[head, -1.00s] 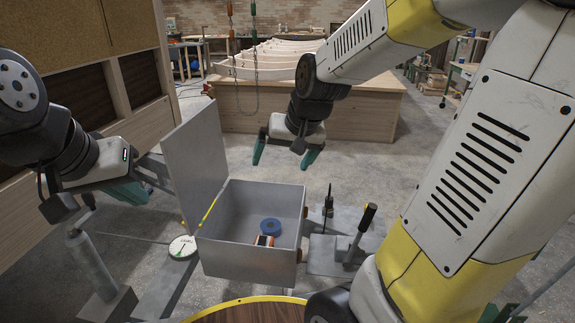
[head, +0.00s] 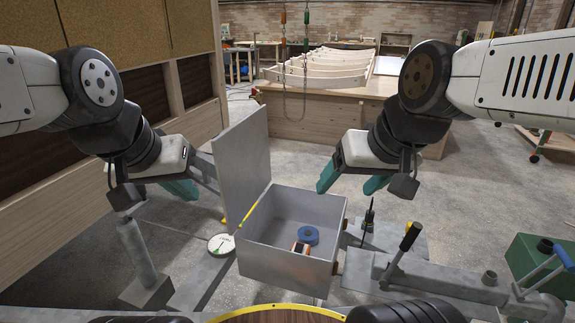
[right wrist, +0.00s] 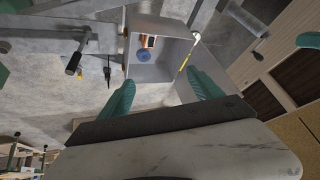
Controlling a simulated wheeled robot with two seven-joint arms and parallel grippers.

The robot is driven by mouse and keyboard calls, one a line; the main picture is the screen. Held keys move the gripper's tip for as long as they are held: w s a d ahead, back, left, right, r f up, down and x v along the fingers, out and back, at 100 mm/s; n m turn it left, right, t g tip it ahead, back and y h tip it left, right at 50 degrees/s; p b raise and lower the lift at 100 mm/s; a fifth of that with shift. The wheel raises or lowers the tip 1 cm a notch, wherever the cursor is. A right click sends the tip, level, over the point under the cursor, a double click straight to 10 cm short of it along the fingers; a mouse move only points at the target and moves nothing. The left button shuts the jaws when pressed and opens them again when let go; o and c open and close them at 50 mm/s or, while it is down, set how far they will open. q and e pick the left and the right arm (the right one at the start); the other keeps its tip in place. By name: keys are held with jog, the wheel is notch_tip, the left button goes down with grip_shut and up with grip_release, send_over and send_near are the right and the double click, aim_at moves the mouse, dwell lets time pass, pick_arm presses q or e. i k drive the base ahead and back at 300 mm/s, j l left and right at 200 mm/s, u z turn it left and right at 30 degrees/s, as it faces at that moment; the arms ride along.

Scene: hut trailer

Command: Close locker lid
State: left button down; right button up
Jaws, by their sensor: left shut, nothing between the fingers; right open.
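The locker (head: 285,265) is an open grey metal box in the middle of the head view. Its lid (head: 240,165) stands upright along the left side, with a yellow strip near the hinge edge. The locker (right wrist: 150,72) and lid (right wrist: 190,85) also show in the right wrist view. My left gripper (head: 182,190) is shut and empty, left of the lid and apart from it; a teal finger also shows in the right wrist view (right wrist: 308,40). My right gripper (head: 350,184) is open and empty, above the locker's back right corner.
A blue tape roll (head: 308,235) and an orange device (head: 300,247) lie inside the locker. A black-handled lever (head: 405,240) stands to its right. A white round gauge (head: 221,244) lies to its left. A wooden bench (head: 330,115) stands behind, with open floor between.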

aim_at(241, 153)
jog(key=j+z, duration=0.15)
jog(key=z, duration=0.2)
jog(key=j+z, duration=0.2)
jog(key=z, duration=0.15)
jog(key=k+j+z, duration=0.15)
jog(key=j, duration=0.25)
jog(key=k+j+z, duration=0.1)
jog(key=j, duration=0.3)
jog(key=k+j+z, duration=0.15)
jog(key=k+j, duration=0.15)
jog(key=k+j+z, duration=0.15)
jog(key=j, duration=0.3)
jog(key=k+j, duration=0.3)
jog(key=j, duration=0.15)
jog(key=k+j+z, duration=0.1)
jog(key=k+j, duration=0.15)
jog(key=j, duration=0.15)
jog(key=i+j+z, duration=0.1)
jog(key=i+z, duration=0.2)
jog(key=i+j+z, duration=0.1)
jog(key=z, duration=0.25)
jog(key=i+j, duration=0.05)
jog(key=i, duration=0.05)
